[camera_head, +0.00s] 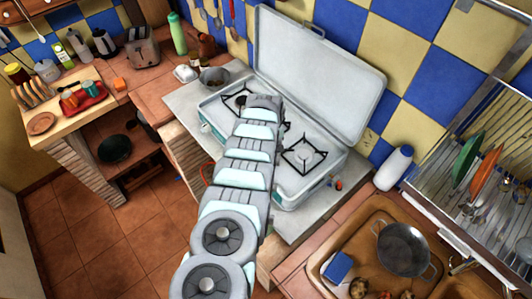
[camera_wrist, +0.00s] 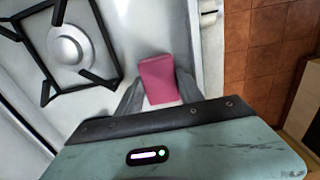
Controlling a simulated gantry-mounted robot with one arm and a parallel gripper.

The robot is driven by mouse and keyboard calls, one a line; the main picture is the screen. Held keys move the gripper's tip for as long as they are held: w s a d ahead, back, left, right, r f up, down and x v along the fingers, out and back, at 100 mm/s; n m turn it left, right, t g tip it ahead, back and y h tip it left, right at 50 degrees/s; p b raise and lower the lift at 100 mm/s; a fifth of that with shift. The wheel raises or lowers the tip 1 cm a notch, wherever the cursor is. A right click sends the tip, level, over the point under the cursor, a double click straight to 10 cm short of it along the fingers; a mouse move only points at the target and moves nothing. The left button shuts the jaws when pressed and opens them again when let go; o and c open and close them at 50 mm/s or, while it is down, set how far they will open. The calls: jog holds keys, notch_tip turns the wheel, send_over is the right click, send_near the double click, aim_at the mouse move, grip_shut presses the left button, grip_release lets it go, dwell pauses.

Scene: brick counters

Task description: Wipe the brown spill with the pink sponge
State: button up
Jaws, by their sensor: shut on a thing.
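The pink sponge (camera_wrist: 157,72) shows in the wrist view, held between the two grey fingers of my gripper (camera_wrist: 158,88). My gripper is shut on it. The sponge is over the white surface of the camping stove, near a raised edge and beside a black burner grate. I cannot tell whether it touches the surface. In the head view my arm covers the middle of the stove (camera_head: 328,165), and the gripper and sponge are hidden behind it. I see no brown spill in either view; it may be hidden under the sponge or the arm.
The stove lid (camera_head: 320,60) stands open at the back. Black burner grates (camera_head: 304,154) rise from the stove top. A small pot (camera_head: 214,80) is left of the stove. A sink (camera_head: 372,230) with a pan (camera_head: 403,248) and a blue sponge (camera_head: 338,266) lies at the right.

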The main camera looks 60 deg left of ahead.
jog(key=shift+d+f+p, duration=0.1)
jog(key=shift+d+p, duration=0.25)
jog(key=shift+d, duration=0.1)
jog(key=shift+a+f+b, duration=0.15)
jog(key=shift+a+b, duration=0.05)
jog(key=shift+b, duration=0.3)
jog(key=shift+a, duration=0.1)
jog(key=shift+s+a+b, duration=0.1)
jog(key=shift+a+b, duration=0.25)
jog(key=shift+b, duration=0.3)
jog(key=shift+s+a+b, duration=0.25)
jog(key=shift+a+b, duration=0.75)
jog(key=shift+b, duration=1)
jog(key=shift+s+a+r+b, duration=0.15)
jog(key=shift+a+b, duration=0.5)
jog(key=shift+b, duration=1.5)
jog(key=shift+s+a+r+b, duration=0.15)
jog(key=shift+a+b, duration=0.5)
jog(key=shift+b, duration=1.45)
jog(key=shift+d+p, duration=0.1)
jog(key=shift+p, duration=0.35)
jog(key=shift+w+d+p, duration=0.15)
jog(key=shift+d+p, duration=0.45)
jog(key=shift+p, duration=1.1)
jog(key=shift+w+d+p, duration=0.15)
jog(key=shift+d+p, duration=0.45)
jog(key=shift+p, duration=1.05)
jog(key=shift+w+d+f+p, duration=0.1)
jog(key=shift+w+d+p, duration=0.1)
jog(key=shift+d+p, duration=1.05)
